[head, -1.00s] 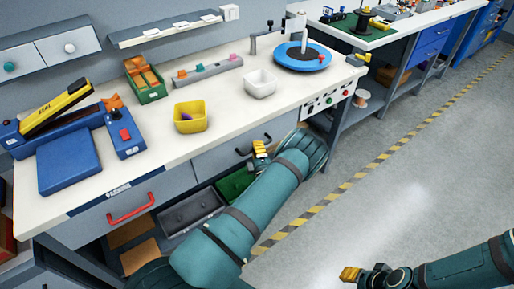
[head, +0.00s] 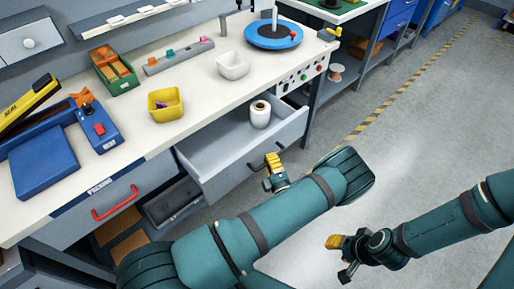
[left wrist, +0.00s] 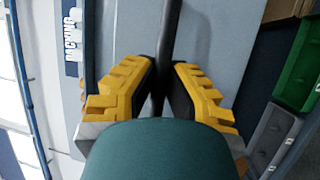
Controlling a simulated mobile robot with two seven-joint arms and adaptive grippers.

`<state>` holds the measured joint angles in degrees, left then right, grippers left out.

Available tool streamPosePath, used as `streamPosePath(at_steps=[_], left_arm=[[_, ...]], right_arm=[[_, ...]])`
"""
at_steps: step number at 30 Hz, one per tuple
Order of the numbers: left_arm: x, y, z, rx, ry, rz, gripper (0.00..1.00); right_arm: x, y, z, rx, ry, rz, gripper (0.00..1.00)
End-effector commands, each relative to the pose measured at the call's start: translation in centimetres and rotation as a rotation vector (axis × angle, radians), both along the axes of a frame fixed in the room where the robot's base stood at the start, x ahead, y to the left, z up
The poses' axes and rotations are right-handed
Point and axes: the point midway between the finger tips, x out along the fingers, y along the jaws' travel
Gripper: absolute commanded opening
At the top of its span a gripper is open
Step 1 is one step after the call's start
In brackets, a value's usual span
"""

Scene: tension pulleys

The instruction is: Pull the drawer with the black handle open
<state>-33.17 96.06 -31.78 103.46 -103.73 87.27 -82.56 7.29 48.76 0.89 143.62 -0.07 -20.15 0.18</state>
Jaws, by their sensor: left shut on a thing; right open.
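The drawer (head: 222,168) stands well out from the bench front in the head view, and its inside shows. A white roll (head: 260,114) stands upright in it near the right end. My left gripper (head: 273,163) is at the drawer's front and shut on the black handle (left wrist: 170,40), which runs between its yellow fingers (left wrist: 160,90) in the left wrist view. In the head view the gripper hides part of the handle. My right gripper (head: 338,256) is open and empty over the floor at the lower right.
A second drawer with a red handle (head: 115,203) is closed at the left. A yellow bin (head: 165,105), a white bin (head: 233,65) and a blue turntable (head: 273,35) stand on the bench top. The floor (head: 400,120) to the right is clear.

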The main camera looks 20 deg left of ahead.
Motion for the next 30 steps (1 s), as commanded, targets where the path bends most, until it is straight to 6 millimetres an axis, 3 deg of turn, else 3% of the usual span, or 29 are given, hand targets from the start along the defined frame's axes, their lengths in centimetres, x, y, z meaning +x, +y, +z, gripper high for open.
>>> streamPosePath(at_steps=[3,9,25,26,28,30], left_arm=[[-0.7,-2.1,0.1,0.000,-0.003,-0.006,0.00],[-1.5,-4.0,0.1,0.000,-0.003,-0.005,0.00],[-1.8,-4.7,0.1,-0.001,-0.003,-0.003,0.00],[-1.7,-4.7,0.1,-0.001,-0.003,-0.003,0.19],[-1.8,-4.7,0.1,-0.001,-0.003,-0.002,0.43],[-1.8,-4.7,0.1,0.000,-0.003,-0.001,0.43]], right_arm=[[0.0,0.0,-0.1,0.000,0.000,0.000,0.39],[0.0,0.0,-0.2,0.000,-0.001,0.000,0.39],[0.0,0.0,-0.2,0.000,-0.001,0.000,0.39],[0.0,0.0,-0.2,0.000,-0.001,0.000,0.39],[0.0,0.0,-0.2,0.000,-0.001,0.000,0.39],[0.0,0.0,-0.2,0.000,-0.001,0.000,0.39]])
